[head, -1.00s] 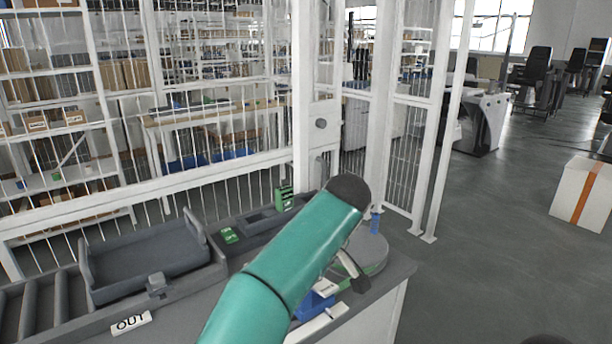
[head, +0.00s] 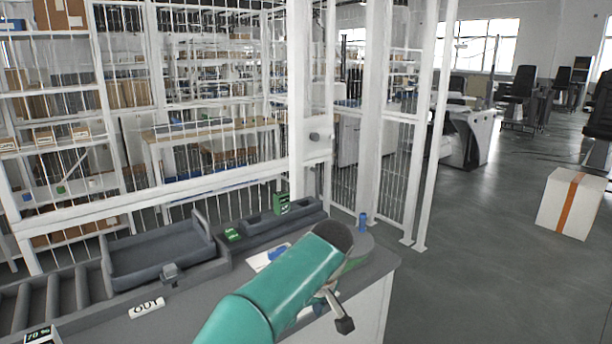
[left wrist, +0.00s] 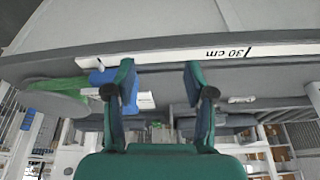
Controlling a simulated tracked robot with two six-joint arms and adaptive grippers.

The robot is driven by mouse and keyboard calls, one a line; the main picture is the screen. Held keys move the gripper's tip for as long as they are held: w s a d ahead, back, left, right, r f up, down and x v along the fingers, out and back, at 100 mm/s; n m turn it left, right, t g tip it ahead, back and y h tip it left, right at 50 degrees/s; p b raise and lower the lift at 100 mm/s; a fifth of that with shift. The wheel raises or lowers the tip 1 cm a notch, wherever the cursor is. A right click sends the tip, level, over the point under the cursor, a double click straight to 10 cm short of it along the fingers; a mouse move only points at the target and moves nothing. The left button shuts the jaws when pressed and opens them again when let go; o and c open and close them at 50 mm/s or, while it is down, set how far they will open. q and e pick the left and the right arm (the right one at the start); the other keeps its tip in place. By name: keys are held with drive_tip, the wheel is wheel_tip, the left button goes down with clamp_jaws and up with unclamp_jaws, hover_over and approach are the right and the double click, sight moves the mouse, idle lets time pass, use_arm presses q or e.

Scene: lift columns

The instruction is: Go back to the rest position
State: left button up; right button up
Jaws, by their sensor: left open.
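My left arm (head: 275,295) reaches in from the bottom of the head view, over the grey bench. My left gripper (head: 338,310) is mostly hidden behind the arm's end there; one dark finger shows over the bench's right end. In the left wrist view my left gripper (left wrist: 160,80) has its two teal fingers wide apart with nothing between them. A blue object (left wrist: 103,77) shows just behind the left finger in that view; I cannot tell whether they touch. My right gripper is in neither view.
The bench (head: 215,290) holds a grey tray (head: 160,252), an OUT label (head: 146,308), green blocks (head: 282,203) and a small blue cylinder (head: 362,220). A white mesh fence (head: 220,180) stands behind. A white box (head: 572,203) stands on open floor (head: 480,250) at right.

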use_arm(q)
drive_tip(key=s+a+f+m+g+h, duration=0.15)
drive_tip(key=s+f, duration=0.25)
drive_tip(key=f, duration=0.8)
drive_tip(key=s+a+f+m+g+h, duration=0.1)
drive_tip(key=s+a+f+m+h, duration=0.2)
drive_tip(key=f, duration=1)
drive_tip(key=s+a+f, duration=0.2)
drive_tip(key=s+f, duration=0.1)
drive_tip(key=s, duration=0.5)
drive_tip(key=s+a+f+h, duration=0.1)
drive_tip(key=s+a+f, duration=0.2)
drive_tip(key=s, duration=0.5)
drive_tip(key=s+a+f, duration=0.2)
drive_tip(key=s+f, duration=0.1)
drive_tip(key=s, duration=0.5)
drive_tip(key=shift+s+a+f+h, duration=0.3)
drive_tip(key=shift+s+a+h, duration=0.05)
drive_tip(key=shift+s+a, duration=0.05)
